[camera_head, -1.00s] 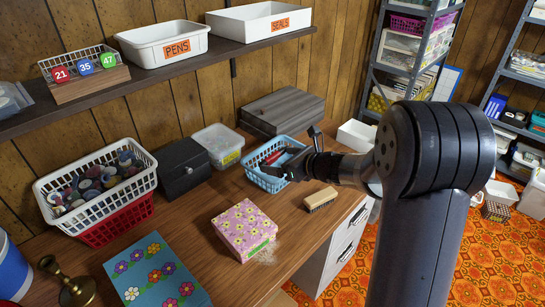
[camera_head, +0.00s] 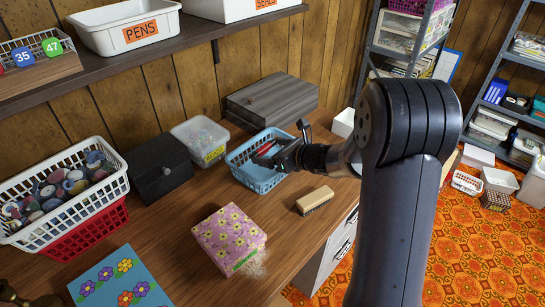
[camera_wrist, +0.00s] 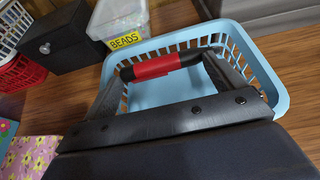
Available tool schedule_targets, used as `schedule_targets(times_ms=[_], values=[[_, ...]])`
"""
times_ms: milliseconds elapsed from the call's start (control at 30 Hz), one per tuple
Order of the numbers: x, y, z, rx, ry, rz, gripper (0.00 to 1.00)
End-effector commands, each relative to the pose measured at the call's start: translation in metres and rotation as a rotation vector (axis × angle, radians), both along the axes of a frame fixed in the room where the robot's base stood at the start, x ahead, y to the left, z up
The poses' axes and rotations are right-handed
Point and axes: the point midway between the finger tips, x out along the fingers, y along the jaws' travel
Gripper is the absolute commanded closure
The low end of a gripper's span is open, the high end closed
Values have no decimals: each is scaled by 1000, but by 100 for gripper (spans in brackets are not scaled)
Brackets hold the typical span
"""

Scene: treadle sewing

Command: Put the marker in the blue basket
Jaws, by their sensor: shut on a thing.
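The marker (camera_wrist: 157,67) is red with a dark end. My gripper (camera_wrist: 160,75) is shut on it, and the marker lies crosswise between the two fingers. The blue basket (camera_wrist: 262,72) is directly below and around the marker in the wrist view. In the head view, the blue basket (camera_head: 250,179) stands on the table, and the marker (camera_head: 265,148) shows at my gripper (camera_head: 272,154), over the basket's opening. The basket floor seen in the wrist view looks bare. I cannot tell how far the marker is above that floor.
A clear box labelled BEADS (camera_wrist: 120,21) and a black box (camera_head: 160,168) stand left of the basket. A brush (camera_head: 314,201) and a flowered box (camera_head: 228,239) lie nearer. A grey wooden case (camera_head: 270,100) stands behind. Bare table (camera_head: 170,232) lies in front.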

Motion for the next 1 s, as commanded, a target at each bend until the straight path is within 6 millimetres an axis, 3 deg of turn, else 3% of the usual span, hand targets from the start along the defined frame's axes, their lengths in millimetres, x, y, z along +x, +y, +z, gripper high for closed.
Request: schedule_targets(times_ms=[133,933,967,1000], values=[[0,0,-15,0,0,1,31],[0,0,-27,0,-1,0,31],[0,0,-27,0,-1,0,9],[0,0,-27,0,-1,0,6]])
